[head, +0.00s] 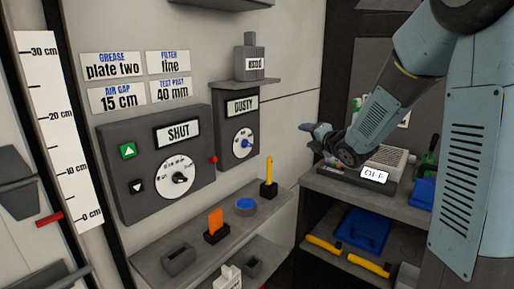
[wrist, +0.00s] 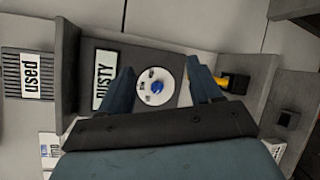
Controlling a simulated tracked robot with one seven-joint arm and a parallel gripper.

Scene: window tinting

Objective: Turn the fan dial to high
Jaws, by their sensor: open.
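A small grey panel with a "DUSTY" display (head: 243,106) hangs on the wall. Its round white dial (head: 233,147) has a blue knob (head: 246,143); the small labels around it are too small to read surely. In the wrist view the blue knob (wrist: 157,86) shows between my fingers, with the white dial (wrist: 146,99) around it. My gripper (wrist: 159,70) is open and empty, one finger on each side of the dial in the picture. In the head view my gripper (head: 314,129) is well to the right of the panel, apart from it.
A larger panel (head: 127,197) with a "SHUT" display and black knob is left of it. A ledge with a "used" container (head: 250,61) sits above.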

